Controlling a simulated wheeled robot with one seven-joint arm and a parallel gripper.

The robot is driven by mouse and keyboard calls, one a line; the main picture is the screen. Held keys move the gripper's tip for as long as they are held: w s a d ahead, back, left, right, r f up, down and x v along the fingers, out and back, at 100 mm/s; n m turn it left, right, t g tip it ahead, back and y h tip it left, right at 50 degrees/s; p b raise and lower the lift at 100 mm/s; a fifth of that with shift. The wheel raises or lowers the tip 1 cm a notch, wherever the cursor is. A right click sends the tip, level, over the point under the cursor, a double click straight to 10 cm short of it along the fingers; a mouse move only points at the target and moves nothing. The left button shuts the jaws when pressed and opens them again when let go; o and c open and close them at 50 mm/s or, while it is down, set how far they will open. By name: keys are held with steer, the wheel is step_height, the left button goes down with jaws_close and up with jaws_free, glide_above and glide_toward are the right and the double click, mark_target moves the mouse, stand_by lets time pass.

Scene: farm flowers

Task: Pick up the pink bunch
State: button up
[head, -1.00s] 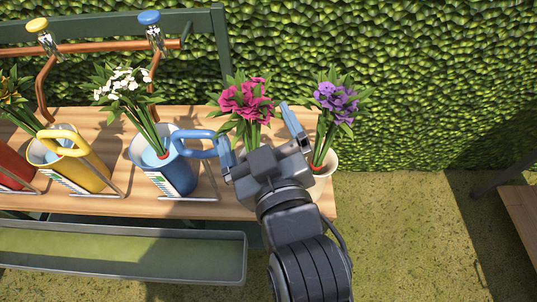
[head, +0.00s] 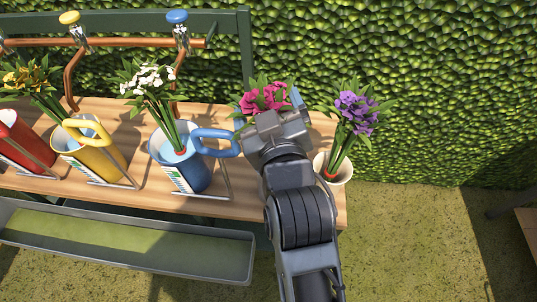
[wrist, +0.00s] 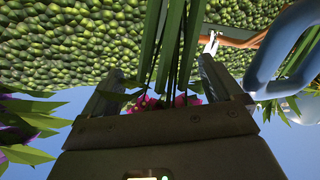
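The pink bunch (head: 263,97) stands at the back of the wooden bench, between the blue watering can and the purple bunch. In the head view, my gripper (head: 268,111) is at the bunch and hides its lower part and whatever holds it. In the wrist view, the green stems (wrist: 172,45) run between the two spread fingers of my gripper (wrist: 163,85). A gap shows between the stems and the left finger; the right finger is close to them. Some pink petals (wrist: 150,103) show just above the gripper body.
The blue can (head: 196,172), holding white flowers (head: 152,78), is close on the left; its handle also shows in the wrist view (wrist: 270,60). The purple bunch (head: 354,108) stands in a white pot (head: 341,172) close on the right. A hedge (head: 400,60) rises behind.

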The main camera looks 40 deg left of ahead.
jaws_close()
step_height(320, 180, up, 18)
steer(key=shift+p, duration=0.35)
stand_by(1.0)
steer(key=shift+r, duration=0.1)
step_height(320, 180, up, 2)
steer(key=shift+r+p, duration=0.2)
steer(key=shift+p, duration=1)
